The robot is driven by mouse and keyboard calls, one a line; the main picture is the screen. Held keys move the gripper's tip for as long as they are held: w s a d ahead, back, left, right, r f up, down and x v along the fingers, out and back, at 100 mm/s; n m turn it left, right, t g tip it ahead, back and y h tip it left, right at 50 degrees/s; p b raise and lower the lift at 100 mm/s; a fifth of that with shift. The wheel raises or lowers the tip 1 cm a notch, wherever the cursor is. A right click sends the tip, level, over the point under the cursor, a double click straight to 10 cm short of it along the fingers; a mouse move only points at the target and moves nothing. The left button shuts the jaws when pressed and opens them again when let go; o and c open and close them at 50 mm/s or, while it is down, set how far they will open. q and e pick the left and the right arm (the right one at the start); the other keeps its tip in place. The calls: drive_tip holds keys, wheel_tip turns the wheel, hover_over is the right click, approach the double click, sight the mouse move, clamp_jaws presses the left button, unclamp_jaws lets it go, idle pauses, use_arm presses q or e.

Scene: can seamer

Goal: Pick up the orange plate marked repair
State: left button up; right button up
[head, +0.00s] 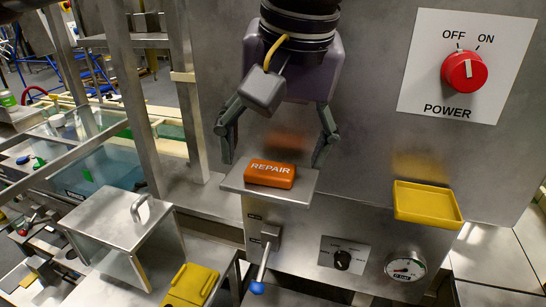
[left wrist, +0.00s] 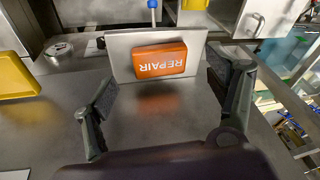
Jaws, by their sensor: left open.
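The orange plate marked REPAIR (head: 270,174) lies on a small grey metal shelf (head: 304,192) that juts from the machine front. In the left wrist view the plate (left wrist: 160,60) sits between and beyond the two open fingers, its lettering upside down. My left gripper (head: 275,148) is open and empty, just above and behind the plate, with one finger to each side. It also shows in the left wrist view (left wrist: 165,105). The fingers appear apart from the plate. My right gripper is not in view.
A yellow tray (head: 428,203) is on the machine to the right, above a gauge (head: 405,266). A red power knob (head: 464,70) is on the upper panel. A blue-tipped lever (head: 262,265) hangs below the shelf. A metal box with a handle (head: 125,225) stands left.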

sight(270, 173)
use_arm(q)
drive_tip(key=shift+x, duration=1.25)
drive_tip(key=c, duration=1.2)
